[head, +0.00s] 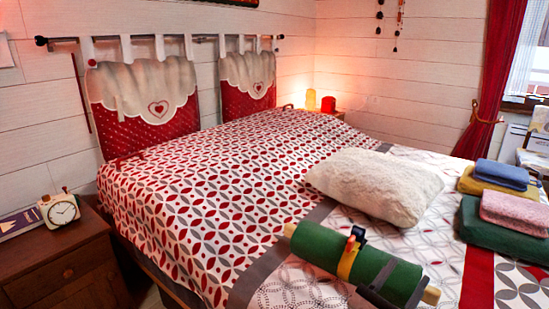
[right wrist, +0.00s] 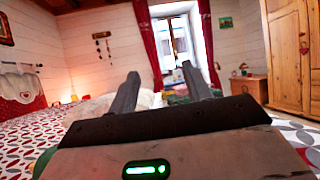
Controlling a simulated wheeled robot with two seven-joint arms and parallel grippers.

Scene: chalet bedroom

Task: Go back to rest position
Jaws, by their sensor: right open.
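My right gripper (right wrist: 160,72) shows in the right wrist view with its two dark fingers spread apart and nothing between them. In the head view, dark parts that look like this gripper (head: 385,280) are at the lower right, over the near end of a green roll (head: 322,247). I cannot tell whether they touch it. The roll lies on the bed (head: 215,190), with a yellow band around it and pale ends. A bit of green shows at the lower left of the right wrist view. My left gripper is not in view.
A white fluffy pillow (head: 375,187) lies behind the roll. Folded towels (head: 515,210) are stacked at the right. A nightstand (head: 65,262) with a clock (head: 58,210) stands at the left. In the right wrist view, a wooden wardrobe (right wrist: 288,60) stands at the right.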

